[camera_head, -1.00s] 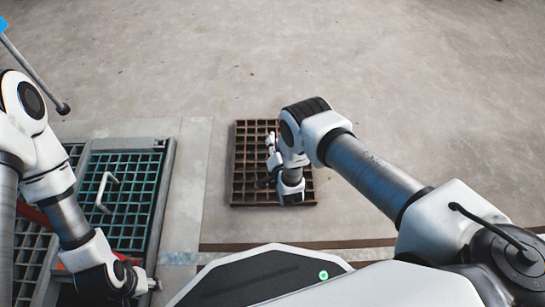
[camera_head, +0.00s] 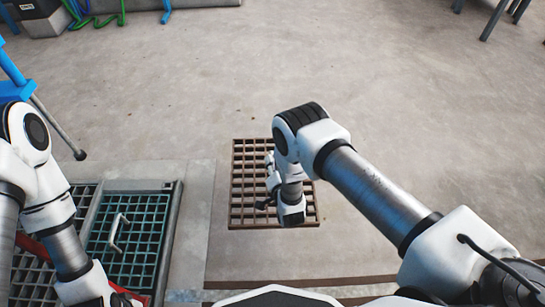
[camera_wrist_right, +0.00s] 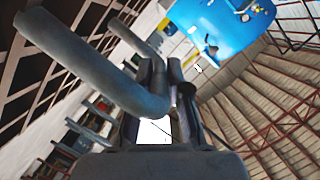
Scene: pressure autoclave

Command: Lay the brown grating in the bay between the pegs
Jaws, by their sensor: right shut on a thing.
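The brown grating (camera_head: 241,182) is a square lattice in the middle of the head view, seen nearly flat above the concrete floor. Pale floor shows through its cells. My right gripper (camera_head: 266,203) is over the grating and shut on it; the arm partly hides the grip. In the right wrist view, the gripper's fingers (camera_wrist_right: 170,100) close beside a bent grey bar (camera_wrist_right: 85,62), and a dark lattice runs along the left. My left gripper (camera_head: 128,300) is at the bottom left edge, mostly cut off, so its jaw state is unclear. I cannot make out the pegs.
A green grating (camera_head: 150,232) with a pale handle lies in a metal frame (camera_head: 172,235) at the left, beside a dark grey grating (camera_head: 35,275). Bare floor (camera_head: 400,120) extends behind and right. Table legs (camera_head: 495,18) stand at the far right.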

